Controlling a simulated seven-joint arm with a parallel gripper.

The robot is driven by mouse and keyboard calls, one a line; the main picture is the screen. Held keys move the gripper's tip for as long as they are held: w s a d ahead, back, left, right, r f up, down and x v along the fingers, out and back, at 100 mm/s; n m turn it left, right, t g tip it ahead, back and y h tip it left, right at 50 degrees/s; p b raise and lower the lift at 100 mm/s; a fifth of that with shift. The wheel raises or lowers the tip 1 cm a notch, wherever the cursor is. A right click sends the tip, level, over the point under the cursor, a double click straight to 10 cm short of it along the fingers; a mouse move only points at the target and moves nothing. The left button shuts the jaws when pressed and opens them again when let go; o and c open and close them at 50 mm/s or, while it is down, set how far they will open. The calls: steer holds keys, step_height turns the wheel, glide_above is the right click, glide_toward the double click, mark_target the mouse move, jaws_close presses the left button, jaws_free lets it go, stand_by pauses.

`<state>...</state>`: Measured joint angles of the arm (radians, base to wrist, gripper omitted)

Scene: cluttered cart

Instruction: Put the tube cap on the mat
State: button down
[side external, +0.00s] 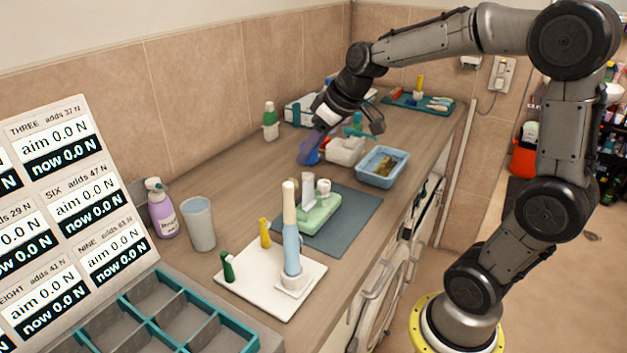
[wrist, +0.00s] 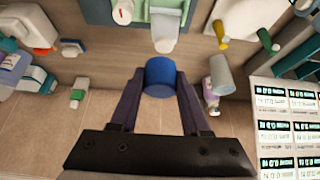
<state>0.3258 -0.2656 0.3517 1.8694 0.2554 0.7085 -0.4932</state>
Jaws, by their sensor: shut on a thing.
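A short blue cylinder, which I take for the tube cap, sits between my fingertips in the wrist view (wrist: 160,76). In the side external view, the blue cap (side external: 312,153) shows partly behind a purple finger. My gripper (side external: 309,149) is shut on it; it also shows in the wrist view (wrist: 160,84). The cap is at the back of the counter, beyond the mat; I cannot tell its height above the counter. The dark blue-grey mat (side external: 345,232) lies mid-counter, with a green holder (side external: 318,216) and white items on its left part.
A white tray (side external: 250,285) with a tall cream-and-blue tube (side external: 291,240) stands in front of the mat. A blue bin (side external: 382,167) and a whitish container (side external: 345,151) stand behind it. A grey cup (side external: 199,224) and purple bottle (side external: 161,208) are left. The mat's right part is bare.

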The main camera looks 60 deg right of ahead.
glide_above(366, 202)
steer(key=s, duration=0.1)
step_height(366, 202, down, 9)
steer(key=shift+s+f, duration=0.2)
steer(key=shift+f, duration=1.8)
steer(key=shift+s+f, duration=0.15)
steer(key=shift+f, duration=1.85)
steer(key=shift+f, duration=0.15)
